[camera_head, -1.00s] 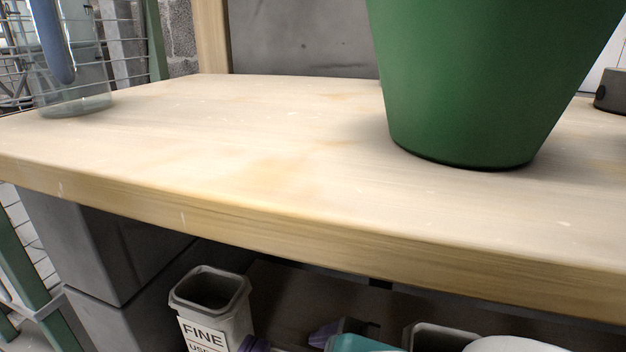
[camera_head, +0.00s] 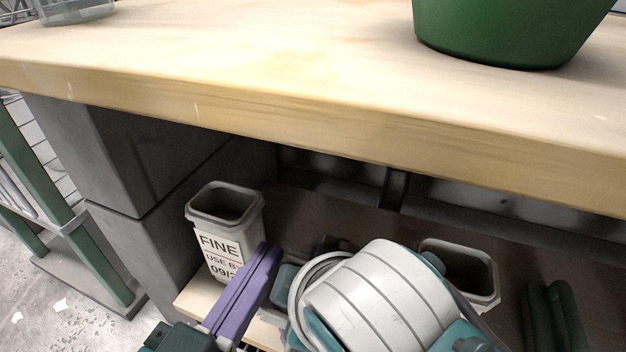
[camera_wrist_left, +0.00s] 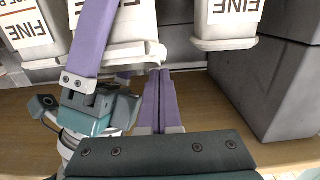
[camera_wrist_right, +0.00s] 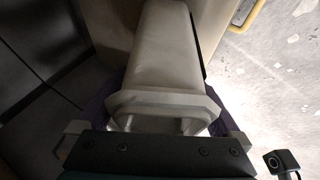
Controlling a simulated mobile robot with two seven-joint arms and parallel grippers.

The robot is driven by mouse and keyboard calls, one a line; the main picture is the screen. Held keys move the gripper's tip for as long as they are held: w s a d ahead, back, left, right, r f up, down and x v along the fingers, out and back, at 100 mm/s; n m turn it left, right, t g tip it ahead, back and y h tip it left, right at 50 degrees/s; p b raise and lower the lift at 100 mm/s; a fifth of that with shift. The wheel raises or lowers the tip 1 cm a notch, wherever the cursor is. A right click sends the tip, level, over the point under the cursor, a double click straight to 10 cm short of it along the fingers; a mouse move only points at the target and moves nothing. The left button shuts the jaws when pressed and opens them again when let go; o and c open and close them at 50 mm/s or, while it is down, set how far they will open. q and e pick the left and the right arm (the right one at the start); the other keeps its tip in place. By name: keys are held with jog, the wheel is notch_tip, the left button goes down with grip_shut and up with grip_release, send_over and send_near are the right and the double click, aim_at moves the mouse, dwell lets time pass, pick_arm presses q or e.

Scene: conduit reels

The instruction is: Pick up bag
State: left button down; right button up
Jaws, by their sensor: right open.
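I can make out no clear bag in any view. My left gripper (camera_head: 264,252) has purple fingers pressed together, in front of a pale container (camera_head: 212,255) marked FINE under the worktop; its shut tips (camera_wrist_left: 157,72) also show in the left wrist view. My right gripper (camera_wrist_right: 160,118) is open, its purple fingers on either side of another pale container (camera_wrist_right: 165,55); I cannot tell if they touch it. One right finger crosses before this container in the left wrist view, where pictures are upside down. In the head view my right arm hides it.
A wooden worktop (camera_head: 250,105) overhangs the shelf, with a green pot (camera_head: 510,35) and a clear vessel (camera_head: 75,12) on it. A grey block (camera_head: 130,150) bounds the shelf at left. Another pale container (camera_head: 465,268) and a dark green object (camera_head: 553,318) are at right.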

pick_arm(q)
jog(key=shift+s+a+f+g, duration=0.1)
jog(key=shift+s+f+g, duration=0.05)
jog(key=shift+f, duration=0.25)
jog(key=shift+s+f+g, duration=0.1)
jog(key=shift+f+g, duration=0.05)
jog(key=shift+f, duration=0.2)
pick_arm(e)
grip_shut()
pick_arm(q)
jog(key=shift+s+r, duration=0.1)
jog(key=shift+r, duration=0.6)
pick_arm(e)
jog(key=shift+s, duration=0.1)
jog(key=shift+d, duration=0.1)
pick_arm(q)
jog(key=shift+r, duration=0.1)
jog(key=v, duration=1.2)
